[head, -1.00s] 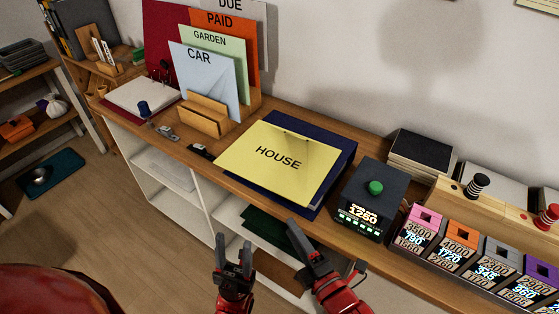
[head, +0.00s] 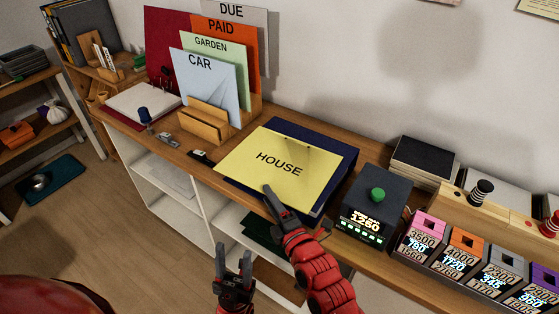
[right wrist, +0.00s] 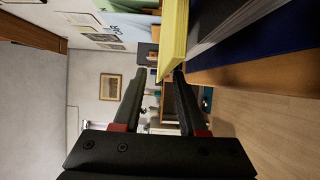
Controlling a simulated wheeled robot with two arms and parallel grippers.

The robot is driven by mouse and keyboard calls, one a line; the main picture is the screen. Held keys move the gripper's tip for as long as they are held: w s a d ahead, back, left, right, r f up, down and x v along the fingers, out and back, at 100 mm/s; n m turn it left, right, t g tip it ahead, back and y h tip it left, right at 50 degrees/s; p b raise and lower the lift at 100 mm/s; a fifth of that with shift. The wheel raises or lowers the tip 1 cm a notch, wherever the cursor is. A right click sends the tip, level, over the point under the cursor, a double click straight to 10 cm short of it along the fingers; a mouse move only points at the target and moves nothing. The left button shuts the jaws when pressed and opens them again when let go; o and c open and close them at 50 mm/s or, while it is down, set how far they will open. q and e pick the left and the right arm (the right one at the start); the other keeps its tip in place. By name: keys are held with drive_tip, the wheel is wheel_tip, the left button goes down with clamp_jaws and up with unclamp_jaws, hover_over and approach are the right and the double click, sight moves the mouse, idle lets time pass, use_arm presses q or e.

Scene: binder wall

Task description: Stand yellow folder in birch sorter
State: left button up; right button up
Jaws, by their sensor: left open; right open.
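The yellow folder (head: 272,157), labelled HOUSE, lies flat on a dark blue folder (head: 338,160) on the counter. The birch sorter (head: 203,125) stands to its left and holds upright folders labelled CAR, GARDEN, PAID and DUE. My right gripper (head: 270,194) is open at the yellow folder's front edge, one finger seen over it. In the right wrist view, the folder's yellow edge (right wrist: 172,45) reaches between the open fingertips (right wrist: 157,80); contact cannot be told. My left gripper (head: 234,260) is open and empty, low in front of the counter.
A dark box with a green button (head: 374,205) stands right of the folders. Labelled bins (head: 465,240) line the counter farther right. A stamp (head: 145,116) and small black and grey items lie near the sorter. White shelving (head: 165,185) is below.

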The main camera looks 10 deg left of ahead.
drive_tip(key=shift+w+a+f, duration=0.1)
drive_tip(key=shift+w+a, duration=0.1)
clamp_jaws()
idle(1.3)
